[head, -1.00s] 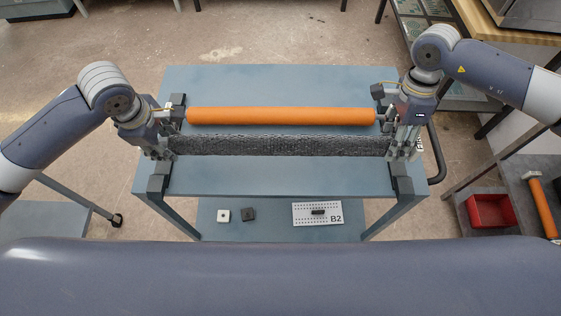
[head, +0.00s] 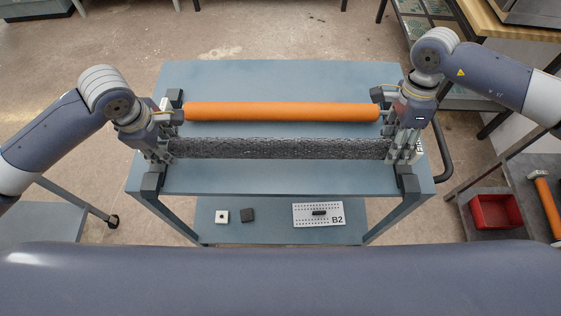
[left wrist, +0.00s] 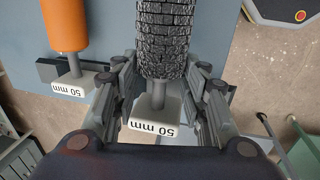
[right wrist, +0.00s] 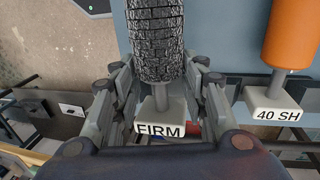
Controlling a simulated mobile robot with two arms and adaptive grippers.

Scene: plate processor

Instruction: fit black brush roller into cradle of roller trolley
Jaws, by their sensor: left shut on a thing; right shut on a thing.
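The black brush roller (head: 280,148) lies level across the roller trolley (head: 285,82), in front of the orange roller (head: 280,112). My left gripper (head: 166,150) is shut on its left end; the left wrist view shows the bristles (left wrist: 163,40) and a "50 mm" end block (left wrist: 153,116) between the fingers. My right gripper (head: 402,150) is shut on the right end, with a "FIRM" block (right wrist: 161,118) between its fingers. Dark front cradle supports show at left (head: 152,184) and right (head: 410,186), nearer me than the roller. Its exact height above the trolley is unclear.
The orange roller rests in the rear supports, close behind the black one. A lower shelf (head: 275,232) holds small blocks and a plate marked B2 (head: 318,214). At right, a side table carries a red bin (head: 495,211) and another orange roller (head: 546,205).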

